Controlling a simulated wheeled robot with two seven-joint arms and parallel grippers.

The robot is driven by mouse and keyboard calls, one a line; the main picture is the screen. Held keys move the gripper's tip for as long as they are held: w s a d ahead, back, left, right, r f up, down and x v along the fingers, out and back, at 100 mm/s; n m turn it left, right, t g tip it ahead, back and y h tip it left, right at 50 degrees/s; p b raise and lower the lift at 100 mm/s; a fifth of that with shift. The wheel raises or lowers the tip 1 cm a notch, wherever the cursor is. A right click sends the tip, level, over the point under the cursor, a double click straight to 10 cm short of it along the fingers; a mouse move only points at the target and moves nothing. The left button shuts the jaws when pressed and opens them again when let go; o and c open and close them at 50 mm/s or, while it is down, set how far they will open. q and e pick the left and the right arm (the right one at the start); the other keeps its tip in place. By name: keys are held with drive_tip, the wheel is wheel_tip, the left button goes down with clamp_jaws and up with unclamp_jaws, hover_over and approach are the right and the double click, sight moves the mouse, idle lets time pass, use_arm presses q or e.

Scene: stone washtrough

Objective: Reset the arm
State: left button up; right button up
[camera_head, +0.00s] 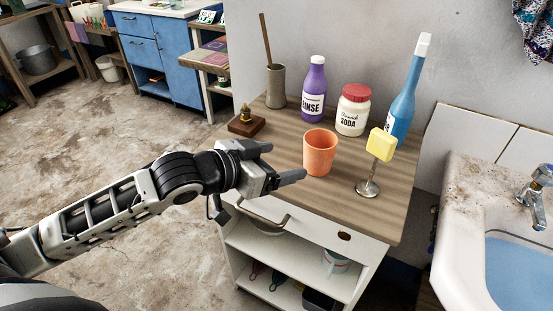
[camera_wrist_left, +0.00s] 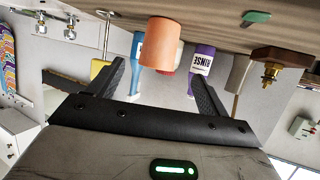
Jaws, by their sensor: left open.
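My left gripper (camera_head: 281,164) is open and empty, held at the front left edge of the wooden-topped cabinet (camera_head: 400,222). An orange cup (camera_head: 319,153) stands upright on the top, just beyond the fingertips and apart from them. In the left wrist view the picture is upside down; both open fingers (camera_wrist_left: 160,80) show with nothing held, and the orange cup (camera_wrist_left: 161,45) appears beyond them. My left arm reaches in from the left. My right gripper is in neither view.
The top also holds a purple rinse bottle (camera_head: 314,88), a soda jar (camera_head: 352,110), a blue bottle (camera_head: 405,95), a yellow sponge-like block (camera_head: 381,145) on a metal stand, a brown container (camera_head: 276,86) and a small wooden block with brass piece (camera_head: 246,122). A stone sink (camera_head: 462,190) stands right.

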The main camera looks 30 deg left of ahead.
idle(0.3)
use_arm(q)
drive_tip(key=s+f+n+g+y, duration=0.1)
drive_tip(key=s+f+g+y, duration=0.25)
drive_tip(key=s+f, duration=0.55)
drive_tip(key=s+f+n+g+y, duration=0.2)
drive_tip(key=s+f+g, duration=0.4)
drive_tip(key=s, duration=0.6)
drive_tip(key=w+d+f+t+h, duration=0.3)
drive_tip(key=w+d+f+t, duration=0.1)
drive_tip(key=w+d+t, duration=0.2)
drive_tip(key=shift+w+d+f+m+t, duration=0.25)
drive_tip(key=shift+w+f+m+t, duration=0.1)
drive_tip(key=shift+t, duration=0.5)
